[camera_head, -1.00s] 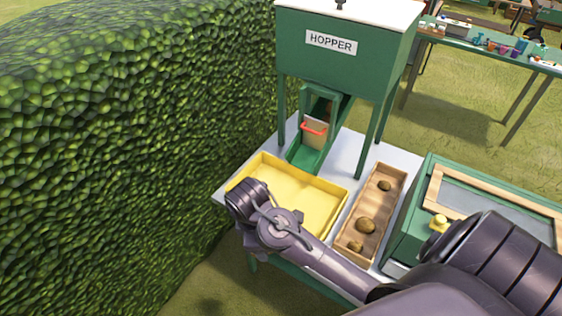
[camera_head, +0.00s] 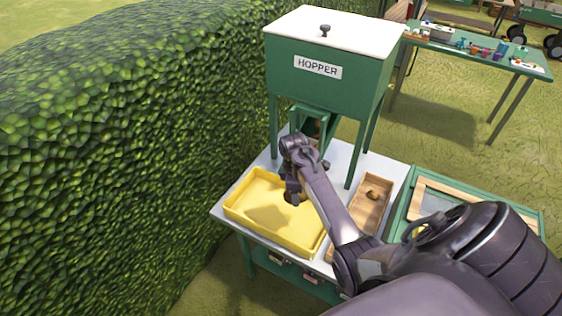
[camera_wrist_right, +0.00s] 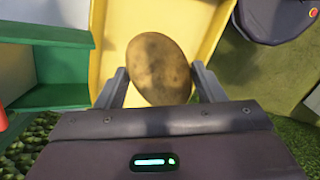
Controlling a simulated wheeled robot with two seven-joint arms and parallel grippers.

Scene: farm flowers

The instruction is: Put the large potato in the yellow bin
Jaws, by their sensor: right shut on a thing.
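My right gripper (camera_head: 293,192) is shut on a large brown potato (camera_wrist_right: 159,69), with one finger on each side of it in the right wrist view. In the head view the potato (camera_head: 292,199) shows as a dark lump under the gripper, over the back right part of the yellow bin (camera_head: 255,222). The bin's visible floor is empty. I cannot tell how high the potato is above it. My left gripper is not in view.
A wooden tray (camera_head: 366,209) right of the bin holds a small potato (camera_head: 373,194); my arm hides part of the tray. The green hopper (camera_head: 318,85) stands behind on legs, its chute close to my gripper. A hedge (camera_head: 130,130) borders the left.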

